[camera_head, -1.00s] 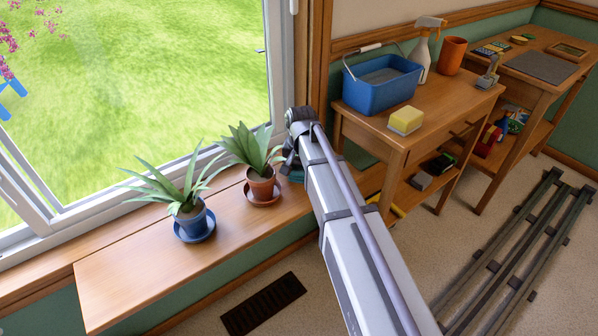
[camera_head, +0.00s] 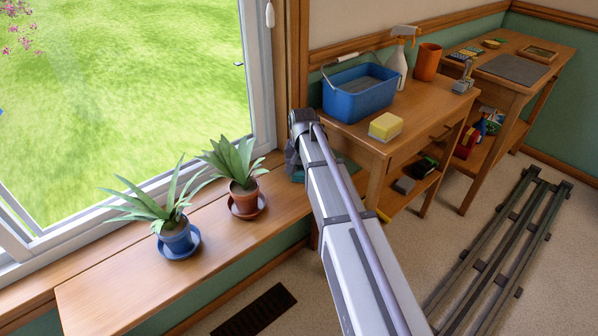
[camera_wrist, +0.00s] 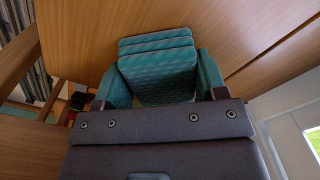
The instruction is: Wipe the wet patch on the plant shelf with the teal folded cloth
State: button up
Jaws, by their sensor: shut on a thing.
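The teal folded cloth (camera_wrist: 158,68) is a layered pad held between the fingers of my gripper (camera_wrist: 162,84) in the wrist view, above or against a wooden surface; I cannot tell whether it touches. In the head view only a sliver of teal (camera_head: 298,176) shows below my wrist, which hides most of my gripper. The plant shelf (camera_head: 120,284) is a long wooden sill board under the window. My gripper is at its far right end. I cannot make out the wet patch in any view.
A plant in a blue pot (camera_head: 178,240) and one in a terracotta pot (camera_head: 243,196) stand on saucers on the shelf, left of my arm. A side table with a blue bucket (camera_head: 358,92), yellow sponge (camera_head: 385,126) and spray bottle (camera_head: 401,60) stands to the right. The shelf's left front is clear.

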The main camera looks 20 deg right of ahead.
aim_at(282, 189)
jog(key=shift+w+d+f, duration=0.1)
jog(key=shift+w+d, duration=0.2)
jog(key=shift+d, duration=0.35)
jog(key=shift+w+d+f, duration=0.1)
jog(key=shift+w+d, duration=0.15)
jog(key=shift+d, duration=0.35)
jog(key=shift+w+d, duration=0.15)
jog(key=shift+d, duration=0.35)
jog(key=shift+r, duration=0.15)
jog(key=a, duration=0.1)
jog(key=s+a, duration=0.1)
jog(key=a, duration=0.1)
jog(key=shift+s, duration=0.2)
jog(key=shift+s+a, duration=0.55)
jog(key=shift+a, duration=0.75)
jog(key=shift+s+a, duration=0.5)
jog(key=shift+a, duration=0.85)
jog(key=shift+s+a, duration=0.55)
jog(key=shift+a, duration=0.75)
notch_tip(282, 189, up, 6)
jog(key=p, duration=0.5)
jog(key=shift+w+p, duration=0.1)
jog(key=shift+p, duration=0.2)
